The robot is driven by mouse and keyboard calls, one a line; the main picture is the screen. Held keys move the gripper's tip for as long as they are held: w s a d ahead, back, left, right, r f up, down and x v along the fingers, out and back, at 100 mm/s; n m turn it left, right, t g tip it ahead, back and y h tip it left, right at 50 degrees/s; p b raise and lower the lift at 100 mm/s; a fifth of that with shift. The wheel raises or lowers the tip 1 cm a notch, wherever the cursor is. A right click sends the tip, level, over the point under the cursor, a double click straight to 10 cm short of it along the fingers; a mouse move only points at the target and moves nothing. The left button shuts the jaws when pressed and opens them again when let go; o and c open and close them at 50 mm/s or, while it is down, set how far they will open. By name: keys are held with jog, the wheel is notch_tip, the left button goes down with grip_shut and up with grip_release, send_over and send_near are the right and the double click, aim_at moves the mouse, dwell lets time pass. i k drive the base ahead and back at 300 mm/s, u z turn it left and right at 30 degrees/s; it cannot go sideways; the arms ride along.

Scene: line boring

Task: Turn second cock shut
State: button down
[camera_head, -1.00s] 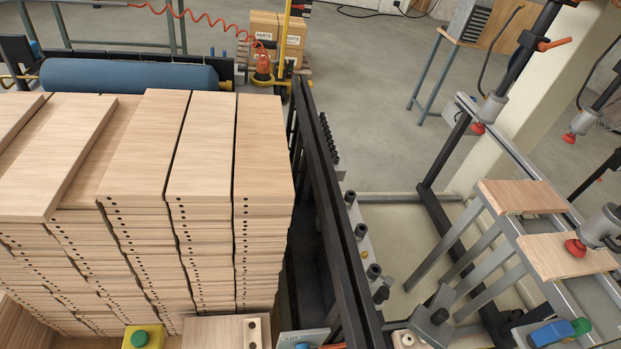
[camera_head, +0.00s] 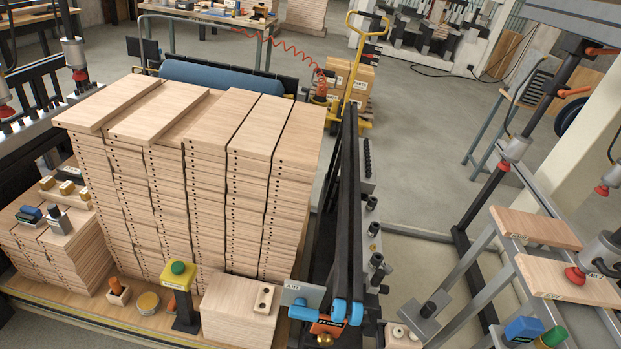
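Near the bottom centre, below a grey plate marked AIR (camera_head: 300,291), is a group of small blue handle-like parts. One blue part (camera_head: 303,313) lies sideways at the left. Two more blue parts, a middle one (camera_head: 338,309) and a right one (camera_head: 356,314), stand upright side by side. An orange labelled piece (camera_head: 328,327) with a brass-coloured fitting (camera_head: 323,340) sits under them. They look like the cocks, but I cannot tell which is the second or whether any is shut. My gripper is not in view.
Tall stacks of drilled boards (camera_head: 200,180) fill the left. A yellow box with a green button (camera_head: 180,271) stands before them. A dark upright rail frame (camera_head: 347,210) rises behind the blue parts. A clamp bench with boards (camera_head: 535,227) is at right. Grey floor between is open.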

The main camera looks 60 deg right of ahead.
aim_at(300, 310)
jog(key=z, duration=0.3)
jog(key=k, duration=1.1)
jog(key=z, duration=0.65)
